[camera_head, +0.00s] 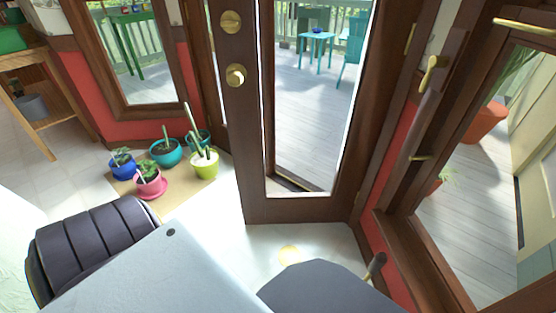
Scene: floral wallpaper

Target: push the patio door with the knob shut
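The patio door (255,165) is a dark brown wooden frame around a tall clear glass pane, in the middle of the head view. A round brass knob (235,75) sits on its left stile, with a round brass lock plate (230,21) above it. The door appears swung into the room, its lower edge over the pale floor; a sill shows through its glass. A brass hinge (410,38) shows near its right side. Neither gripper is identifiable in this view, and nothing is seen touching the door.
Several potted plants, including a cactus in a yellow-green pot (204,165) and a pink pot (150,184), stand on a tan mat (128,188) left of the door. A wooden shelf (42,125) stands at far left. A brown-framed window (480,190) is at right.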

